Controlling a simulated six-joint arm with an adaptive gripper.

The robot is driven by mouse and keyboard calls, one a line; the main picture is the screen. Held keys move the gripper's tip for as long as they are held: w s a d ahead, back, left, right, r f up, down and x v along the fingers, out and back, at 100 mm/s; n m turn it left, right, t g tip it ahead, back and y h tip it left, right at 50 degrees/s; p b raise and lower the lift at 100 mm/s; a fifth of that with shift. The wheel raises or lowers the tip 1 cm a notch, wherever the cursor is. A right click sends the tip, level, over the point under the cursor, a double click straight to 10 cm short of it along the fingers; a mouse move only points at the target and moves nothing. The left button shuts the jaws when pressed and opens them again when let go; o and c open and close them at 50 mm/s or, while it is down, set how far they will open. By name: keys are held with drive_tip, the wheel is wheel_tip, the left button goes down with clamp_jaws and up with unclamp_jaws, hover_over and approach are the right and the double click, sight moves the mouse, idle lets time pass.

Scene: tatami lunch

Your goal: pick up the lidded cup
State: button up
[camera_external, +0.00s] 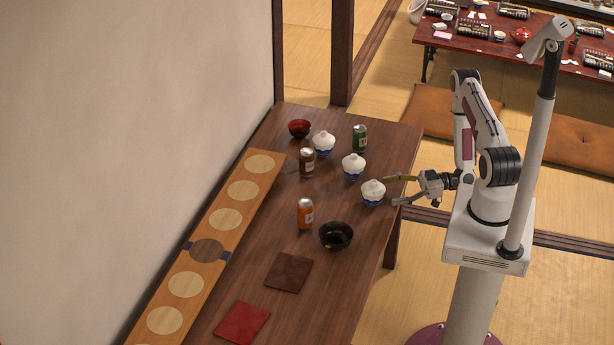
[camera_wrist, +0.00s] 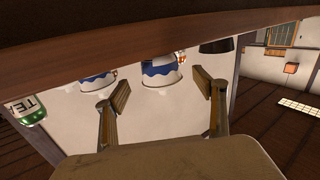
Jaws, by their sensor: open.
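Three white lidded cups with blue bases stand on the long brown table in the external view: the nearest lidded cup (camera_external: 373,193), a middle lidded cup (camera_external: 353,167) and a farther lidded cup (camera_external: 323,144). My gripper (camera_external: 391,190) is open and empty, level, at the table's right edge. Its fingertips point at the nearest cup, just short of it. The wrist view is upside down. There, the nearest cup (camera_wrist: 160,74) sits between the open fingers of my gripper (camera_wrist: 160,86), beyond their tips.
A green can (camera_external: 360,138), a brown jar (camera_external: 307,163), an orange can (camera_external: 305,214), a black bowl (camera_external: 336,236) and a red bowl (camera_external: 300,128) stand around the cups. A long wooden board (camera_external: 185,285) lies along the wall. Two square mats lie in front.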

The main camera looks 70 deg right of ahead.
sight(373, 194)
drive_tip(key=shift+s+m+t, duration=0.2)
drive_tip(key=shift+m+t, duration=0.1)
drive_tip(key=shift+m, duration=0.1)
drive_tip(key=shift+a, duration=0.1)
drive_tip(key=shift+x, duration=1.25)
drive_tip(key=shift+w, duration=0.1)
drive_tip(key=shift+x, duration=2.55)
drive_tip(key=c, duration=1.3)
